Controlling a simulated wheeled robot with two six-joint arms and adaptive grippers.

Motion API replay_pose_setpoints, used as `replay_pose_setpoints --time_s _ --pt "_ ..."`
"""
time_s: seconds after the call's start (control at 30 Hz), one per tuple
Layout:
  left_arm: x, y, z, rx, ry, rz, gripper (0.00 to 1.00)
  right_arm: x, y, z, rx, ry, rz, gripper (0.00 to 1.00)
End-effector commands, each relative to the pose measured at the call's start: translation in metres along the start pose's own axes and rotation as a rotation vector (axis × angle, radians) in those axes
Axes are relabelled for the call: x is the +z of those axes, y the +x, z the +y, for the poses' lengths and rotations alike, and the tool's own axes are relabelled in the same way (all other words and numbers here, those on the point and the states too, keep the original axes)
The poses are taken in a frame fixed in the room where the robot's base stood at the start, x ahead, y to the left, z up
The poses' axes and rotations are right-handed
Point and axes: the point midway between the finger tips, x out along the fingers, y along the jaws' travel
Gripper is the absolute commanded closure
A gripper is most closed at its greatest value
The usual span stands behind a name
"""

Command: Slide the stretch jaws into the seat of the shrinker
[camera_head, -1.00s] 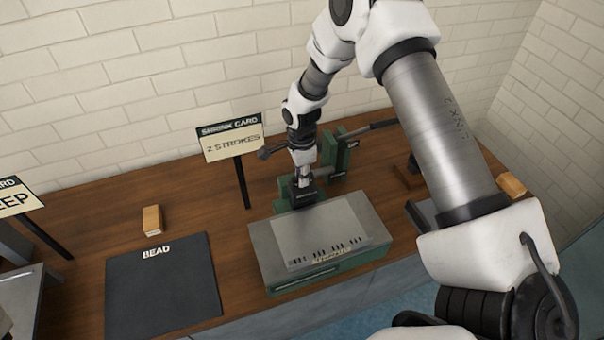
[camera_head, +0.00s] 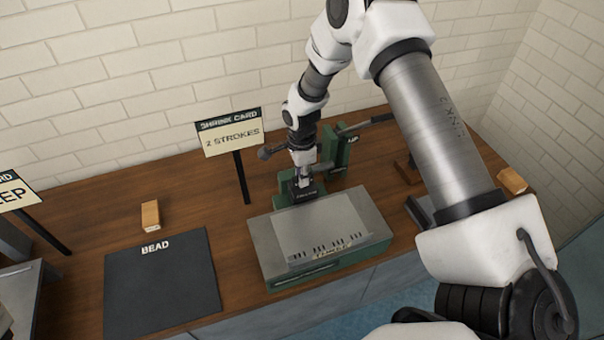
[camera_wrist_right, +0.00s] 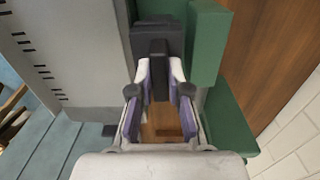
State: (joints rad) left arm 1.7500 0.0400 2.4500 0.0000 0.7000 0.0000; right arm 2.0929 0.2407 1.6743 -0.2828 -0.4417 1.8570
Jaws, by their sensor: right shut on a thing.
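The shrinker (camera_head: 346,152) is a green upright machine with a dark lever, standing behind the green and grey bench unit. My right gripper (camera_head: 303,184) points down just left of it. It is shut on the upright tab of a small dark block with a pale label, which I take as the stretch jaws (camera_head: 307,194). In the right wrist view the gripper (camera_wrist_right: 158,75) has its purple-lined fingers around the tab, and the dark block (camera_wrist_right: 158,30) lies beyond, beside green metal. I cannot tell whether the block is in the seat. My left gripper is out of view.
A grey plate tops the green bench unit (camera_head: 265,245) in front. A shrink card sign (camera_head: 231,135) reads "2 STROKES". A black BEAD mat (camera_head: 160,285) and a wooden block (camera_head: 150,215) lie left. Another wooden block (camera_head: 512,181) is at right.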

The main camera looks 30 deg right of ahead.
Motion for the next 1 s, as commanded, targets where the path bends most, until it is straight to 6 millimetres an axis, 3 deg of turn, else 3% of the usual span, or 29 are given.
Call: replay_pose_setpoints --time_s 0.13,0.17,0.2,0.23,0.5,0.63,1.0 --pt "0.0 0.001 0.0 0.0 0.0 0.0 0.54 0.0 0.002 -0.001 -0.003 0.0 0.0 1.0" --pt "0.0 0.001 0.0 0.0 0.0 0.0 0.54 0.0 0.001 -0.001 -0.003 0.0 0.0 0.73" --pt "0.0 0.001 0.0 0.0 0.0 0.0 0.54 0.0 0.001 -0.001 -0.003 0.0 0.0 0.59" --pt "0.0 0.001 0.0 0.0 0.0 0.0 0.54 0.0 0.001 -0.001 -0.003 0.0 0.0 0.54" --pt "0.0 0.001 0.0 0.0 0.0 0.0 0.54 0.0 0.003 0.0 0.001 0.0 0.0 0.54" --pt "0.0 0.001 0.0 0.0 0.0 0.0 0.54 0.0 -0.008 0.0 -0.002 0.0 -0.001 0.54" --pt "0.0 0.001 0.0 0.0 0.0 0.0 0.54 0.001 -0.096 0.0 -0.005 0.0 -0.001 0.54"
